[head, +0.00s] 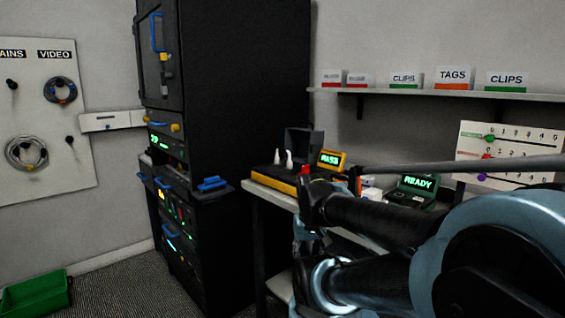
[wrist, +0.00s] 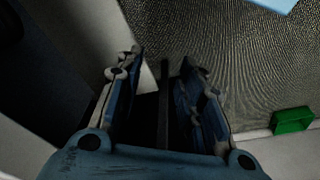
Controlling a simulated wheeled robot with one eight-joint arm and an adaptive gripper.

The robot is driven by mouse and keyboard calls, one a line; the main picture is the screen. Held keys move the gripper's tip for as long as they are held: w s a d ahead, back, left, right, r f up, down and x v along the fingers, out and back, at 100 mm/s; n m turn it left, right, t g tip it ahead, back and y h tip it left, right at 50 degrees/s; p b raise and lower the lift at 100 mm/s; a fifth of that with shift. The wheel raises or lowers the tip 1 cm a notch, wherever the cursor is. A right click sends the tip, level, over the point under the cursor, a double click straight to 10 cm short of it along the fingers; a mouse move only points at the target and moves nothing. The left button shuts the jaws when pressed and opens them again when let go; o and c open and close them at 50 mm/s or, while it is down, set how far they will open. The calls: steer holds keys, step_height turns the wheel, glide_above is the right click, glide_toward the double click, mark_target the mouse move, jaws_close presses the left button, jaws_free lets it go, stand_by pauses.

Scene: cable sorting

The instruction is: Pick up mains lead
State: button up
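My gripper (wrist: 162,68) shows in the wrist view with its two fingers wide apart. A thin dark upright strip shows between them, touching neither finger; I cannot tell what it is. In the head view my arm fills the lower right, and I cannot make out the fingers. A white wall board (head: 72,165) at the left carries the labels MAINS, partly cut off, and VIDEO. A grey coiled lead (head: 10,152) hangs low on the MAINS side. A dark coil (head: 49,91) hangs below VIDEO. I cannot tell for sure which lead is the mains lead.
A green bin (head: 38,296) sits on the floor at lower left; a green object also shows in the wrist view (wrist: 292,120). A tall black rack (head: 225,70) with blue handles stands mid-view. A bench (head: 262,195) with testers is beside my arm, below a shelf (head: 430,95).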

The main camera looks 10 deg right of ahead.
step_height(320, 180, up, 2)
step_height(320, 180, up, 36)
steer(key=n+t+y, duration=0.1)
steer(key=n+y, duration=0.1)
steer(key=n, duration=0.5)
glide_above(283, 151)
steer(key=s+d, duration=0.4)
steer(key=x, duration=1.7)
steer(key=shift+w+a, duration=0.4)
steer(key=shift+a, duration=0.05)
jaws_close()
